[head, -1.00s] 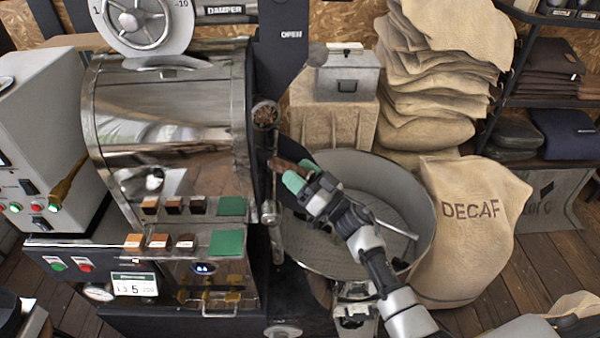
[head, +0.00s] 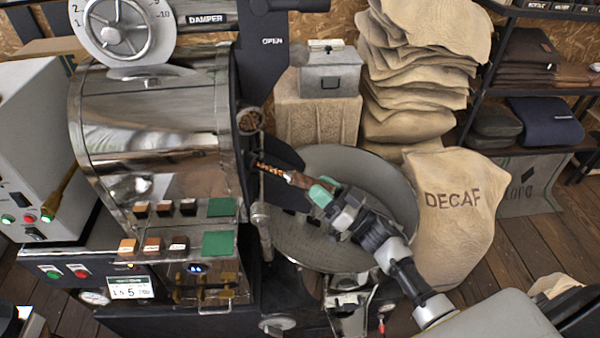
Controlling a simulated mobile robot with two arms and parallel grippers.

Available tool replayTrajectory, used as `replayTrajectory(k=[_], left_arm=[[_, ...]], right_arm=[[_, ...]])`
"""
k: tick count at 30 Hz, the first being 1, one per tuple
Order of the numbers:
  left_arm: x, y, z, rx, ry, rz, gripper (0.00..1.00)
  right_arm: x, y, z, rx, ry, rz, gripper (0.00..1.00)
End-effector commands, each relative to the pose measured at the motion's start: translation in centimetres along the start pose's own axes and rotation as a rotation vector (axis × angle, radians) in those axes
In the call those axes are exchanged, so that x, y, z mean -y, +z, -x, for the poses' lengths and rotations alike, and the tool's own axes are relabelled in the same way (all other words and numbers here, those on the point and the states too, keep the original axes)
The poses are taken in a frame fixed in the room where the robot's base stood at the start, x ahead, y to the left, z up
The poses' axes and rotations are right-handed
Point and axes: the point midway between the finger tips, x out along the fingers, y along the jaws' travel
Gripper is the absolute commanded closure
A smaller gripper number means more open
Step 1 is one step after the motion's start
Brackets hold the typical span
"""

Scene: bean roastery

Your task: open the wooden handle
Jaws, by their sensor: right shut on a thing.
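The wooden handle (head: 298,180) is a short brown grip at the front of the steel roaster drum (head: 150,130), above the round cooling tray (head: 395,185). My right gripper (head: 318,190), with green fingertips, is shut on the handle's right end and hides part of it. The handle stands away from the drum front. Left of it is a narrow orange-brown strip (head: 267,168), perhaps beans at an opening; it is too small to be sure. My left gripper is not in view.
A burlap sack marked DECAF (head: 455,225) stands right of the cooling tray. A grey metal box (head: 330,75) and stacked sacks (head: 415,75) are behind it. Colour sample blocks (head: 160,208) and a green card sit on the roaster's front ledges.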

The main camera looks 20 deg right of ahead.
Motion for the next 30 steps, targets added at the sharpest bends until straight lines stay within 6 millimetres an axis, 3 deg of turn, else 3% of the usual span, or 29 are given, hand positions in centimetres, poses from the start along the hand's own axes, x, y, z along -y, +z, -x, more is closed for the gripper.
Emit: replayTrajectory(k=[3, 12, 13, 17, 25, 30], left_arm=[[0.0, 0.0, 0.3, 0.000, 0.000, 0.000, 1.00], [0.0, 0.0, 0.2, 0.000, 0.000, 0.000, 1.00], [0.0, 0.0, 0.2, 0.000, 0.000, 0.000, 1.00], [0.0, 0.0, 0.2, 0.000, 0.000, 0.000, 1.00], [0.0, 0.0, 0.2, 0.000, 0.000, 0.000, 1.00], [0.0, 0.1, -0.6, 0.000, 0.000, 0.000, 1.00]], right_arm=[[0.0, -0.5, 0.9, -0.001, 0.000, 0.000, 1.00], [0.0, -0.4, 1.0, -0.003, 0.000, 0.000, 1.00], [0.0, -0.4, 1.0, -0.003, 0.000, 0.000, 0.60], [0.0, -0.4, 1.0, -0.003, 0.000, 0.000, 0.41], [0.0, -0.4, 1.1, -0.003, 0.000, 0.000, 0.41], [-0.1, -0.1, 2.8, 0.000, 0.000, -0.001, 0.41]])
